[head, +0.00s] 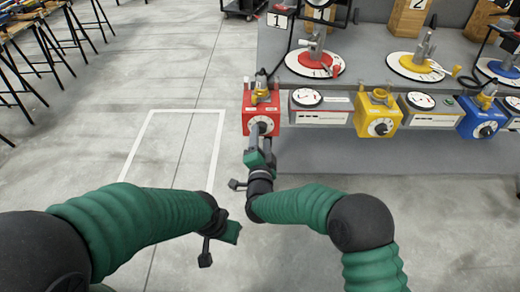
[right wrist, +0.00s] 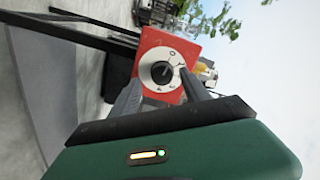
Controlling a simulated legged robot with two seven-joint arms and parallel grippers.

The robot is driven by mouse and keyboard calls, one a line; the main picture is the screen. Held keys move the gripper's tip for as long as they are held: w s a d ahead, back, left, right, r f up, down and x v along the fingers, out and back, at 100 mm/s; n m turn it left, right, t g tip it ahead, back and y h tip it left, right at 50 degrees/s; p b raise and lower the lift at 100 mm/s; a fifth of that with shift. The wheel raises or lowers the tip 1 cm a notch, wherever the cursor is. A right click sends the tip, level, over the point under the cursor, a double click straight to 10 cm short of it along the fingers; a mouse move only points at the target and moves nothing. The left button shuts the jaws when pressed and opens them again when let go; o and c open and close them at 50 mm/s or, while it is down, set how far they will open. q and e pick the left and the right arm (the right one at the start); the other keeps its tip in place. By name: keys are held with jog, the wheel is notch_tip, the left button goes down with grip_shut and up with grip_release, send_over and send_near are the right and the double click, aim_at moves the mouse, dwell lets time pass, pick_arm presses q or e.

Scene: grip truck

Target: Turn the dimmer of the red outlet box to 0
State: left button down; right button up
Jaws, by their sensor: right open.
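The red outlet box (head: 249,101) sits at the left end of the bench's front edge. Its dimmer (head: 272,124) is a white round dial with a dark knob, partly covered by my gripper in the head view. The red box (right wrist: 184,50) and its dial (right wrist: 160,65) also show in the right wrist view, with marks too small to read surely. My right gripper (head: 261,131) is open in front of the dial. Its fingers (right wrist: 161,88) stand either side of the dial's lower part; contact is unclear. My left gripper (head: 226,235) is low, away from the box; its jaws are unclear.
Yellow (head: 364,117) and blue (head: 470,124) outlet boxes stand to the right along the bench (head: 345,143), with gauge units (head: 318,117) between. A red round plate (head: 290,64) with a metal device lies behind. The floor at left is clear inside a white outline.

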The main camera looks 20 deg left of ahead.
jog(key=p+v, duration=0.1)
jog(key=v, duration=0.8)
jog(key=shift+s+p, duration=0.3)
jog(key=shift+s, duration=0.15)
jog(key=s+d+f+n+g+h, duration=0.15)
jog(key=d+n+g, duration=0.25)
jog(key=d, duration=0.6)
jog(key=s+d+f+n+g+h, duration=0.1)
jog(key=d+f+n+g, duration=0.25)
jog(key=d, duration=0.55)
jog(key=s+d+n+g+h, duration=0.1)
jog(key=s+d+g+h, duration=0.4)
jog(key=s+d, duration=1.2)
notch_tip(320, 180, up, 22)
jog(key=g+y+p, duration=0.2)
jog(key=p, duration=2)
jog(key=shift+s+a+f+p, duration=0.2)
jog(key=shift+s+p, duration=0.05)
jog(key=shift+p, duration=0.15)
